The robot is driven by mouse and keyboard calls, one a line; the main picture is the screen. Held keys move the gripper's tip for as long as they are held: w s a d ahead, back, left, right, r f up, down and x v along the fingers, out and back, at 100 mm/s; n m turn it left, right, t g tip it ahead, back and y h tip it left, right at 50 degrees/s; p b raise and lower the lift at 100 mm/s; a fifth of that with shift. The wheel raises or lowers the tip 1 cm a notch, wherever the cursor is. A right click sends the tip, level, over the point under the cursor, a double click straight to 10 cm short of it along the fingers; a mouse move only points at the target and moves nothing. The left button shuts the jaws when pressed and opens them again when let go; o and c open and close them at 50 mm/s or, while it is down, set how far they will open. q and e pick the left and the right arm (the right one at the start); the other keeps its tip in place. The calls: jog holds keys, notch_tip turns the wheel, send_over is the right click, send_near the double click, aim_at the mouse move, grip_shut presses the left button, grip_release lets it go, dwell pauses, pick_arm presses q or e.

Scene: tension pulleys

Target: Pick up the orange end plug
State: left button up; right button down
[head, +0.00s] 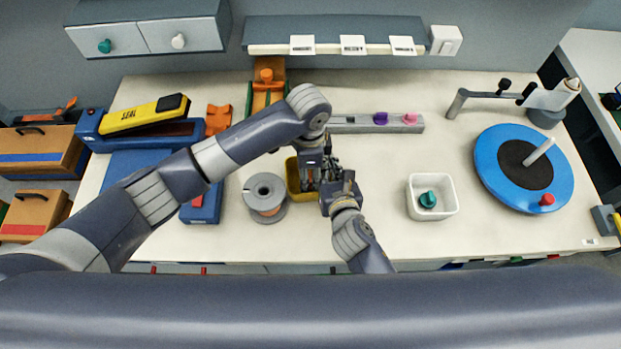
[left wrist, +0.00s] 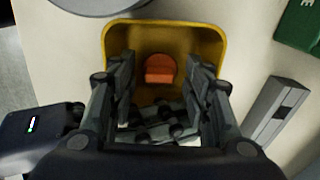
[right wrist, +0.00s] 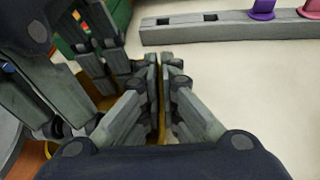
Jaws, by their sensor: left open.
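The orange end plug (left wrist: 160,70) lies inside the yellow bin (left wrist: 209,38), visible in the left wrist view. In the head view the bin (head: 292,180) shows beside the grey spool, but my grippers hide the plug. My left gripper (head: 314,182) points down over the bin. In the left wrist view its fingers (left wrist: 160,85) are spread apart on either side of the plug, not touching it. My right gripper (head: 327,180) is at the bin's right side. In the right wrist view its fingers (right wrist: 162,75) are close together, with a thin yellow strip of bin wall between them.
A grey spool (head: 264,194) stands left of the bin. A grey rail (head: 350,125) with purple (head: 380,118) and pink (head: 410,118) plugs lies behind. A white tray (head: 444,210) holding a teal plug (head: 428,200) and a blue turntable (head: 488,170) are to the right.

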pick_arm(q)
notch_tip(320, 180, down, 2)
jog(key=shift+f, duration=0.1)
jog(key=c, duration=0.5)
notch_tip(320, 180, up, 10)
jog(key=shift+r, duration=0.1)
dwell(0.5)
notch_tip(320, 180, up, 8)
jog(key=shift+r, duration=0.2)
dwell(1.2)
